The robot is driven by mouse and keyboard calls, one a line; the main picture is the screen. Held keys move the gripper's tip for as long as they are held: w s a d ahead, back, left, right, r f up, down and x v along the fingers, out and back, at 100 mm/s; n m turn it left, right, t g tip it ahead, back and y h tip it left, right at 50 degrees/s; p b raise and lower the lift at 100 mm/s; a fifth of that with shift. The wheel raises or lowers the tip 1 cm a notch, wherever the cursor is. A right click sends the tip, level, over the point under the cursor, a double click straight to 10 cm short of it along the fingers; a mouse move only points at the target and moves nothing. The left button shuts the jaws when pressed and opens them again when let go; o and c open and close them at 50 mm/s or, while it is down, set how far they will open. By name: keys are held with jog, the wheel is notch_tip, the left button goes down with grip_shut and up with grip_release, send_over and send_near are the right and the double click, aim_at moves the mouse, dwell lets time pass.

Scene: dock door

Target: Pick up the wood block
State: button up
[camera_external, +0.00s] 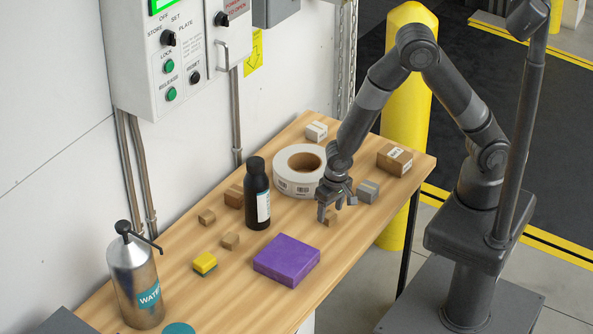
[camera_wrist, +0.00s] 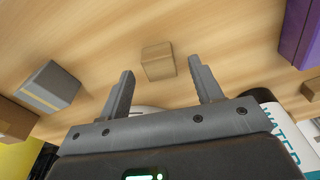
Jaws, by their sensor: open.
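A small brown block (camera_external: 331,220), which looks like the wood block, sits on the wooden table just below my gripper (camera_external: 336,209). In the external view my gripper partly covers it. In the wrist view the block (camera_wrist: 158,61) shows between the two fingertips, just beyond them, with clear space to each finger. My gripper (camera_wrist: 161,68) is open and empty, pointing down. Two similar small brown blocks lie farther off, one near the purple box (camera_external: 230,240) and one farther left (camera_external: 207,216).
A grey box (camera_external: 367,191) stands close right of my gripper. A white tape roll (camera_external: 290,181) is behind it, with a black bottle (camera_external: 257,190) farther left. A purple box (camera_external: 286,260) lies in front. A steel water bottle (camera_external: 136,275) and yellow sponge (camera_external: 205,263) are at left.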

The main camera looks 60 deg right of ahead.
jog(key=shift+w+f, duration=0.2)
jog(key=shift+f, duration=1)
jog(key=c, duration=1)
